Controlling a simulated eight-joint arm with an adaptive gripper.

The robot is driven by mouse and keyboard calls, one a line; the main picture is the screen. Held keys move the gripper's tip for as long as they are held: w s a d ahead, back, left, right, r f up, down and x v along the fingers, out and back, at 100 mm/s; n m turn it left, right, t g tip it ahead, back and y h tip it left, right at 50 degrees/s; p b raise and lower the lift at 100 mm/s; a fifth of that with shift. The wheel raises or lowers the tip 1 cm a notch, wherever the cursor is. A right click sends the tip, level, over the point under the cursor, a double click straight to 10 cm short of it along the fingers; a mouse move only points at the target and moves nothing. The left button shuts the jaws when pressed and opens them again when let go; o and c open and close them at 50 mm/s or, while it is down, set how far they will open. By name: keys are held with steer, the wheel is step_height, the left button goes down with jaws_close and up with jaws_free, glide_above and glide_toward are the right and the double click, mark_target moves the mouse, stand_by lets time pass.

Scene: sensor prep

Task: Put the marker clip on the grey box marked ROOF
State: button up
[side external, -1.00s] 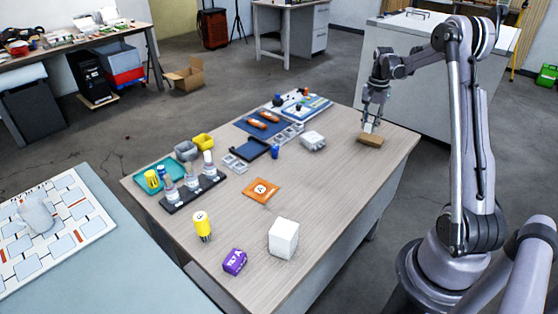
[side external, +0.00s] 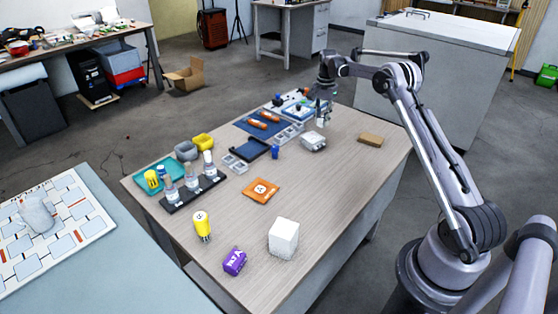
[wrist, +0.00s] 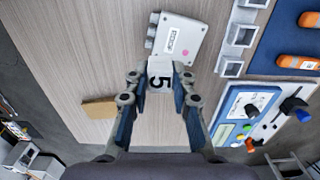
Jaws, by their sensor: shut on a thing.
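The marker clip (wrist: 160,76), a small white piece with a black 5 on it, is between the fingertips of my gripper (wrist: 160,88). The grey box (wrist: 180,42) has a white label, too small to read surely, and a pink dot. In the wrist view the clip overlaps the near edge of the box; I cannot tell whether they touch. In the side view my gripper (side external: 322,117) is just behind and above the grey box (side external: 313,141). The clip is hard to make out there.
A brown block (side external: 370,140) lies to the right of the box. The table's middle and right front are mostly clear.

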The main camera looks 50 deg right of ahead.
mark_target(314, 137)
steer(key=shift+w+a+f, duration=0.25)
steer(key=shift+w+f, duration=0.1)
steer(key=shift+w, duration=0.2)
steer(key=shift+w+a+f, duration=0.25)
steer(key=shift+w+f, duration=0.1)
steer(key=shift+w, duration=0.2)
steer(key=shift+f, duration=2)
steer(key=shift+f, duration=0.15)
steer(key=o, duration=0.9)
steer(key=shift+c, duration=0.2)
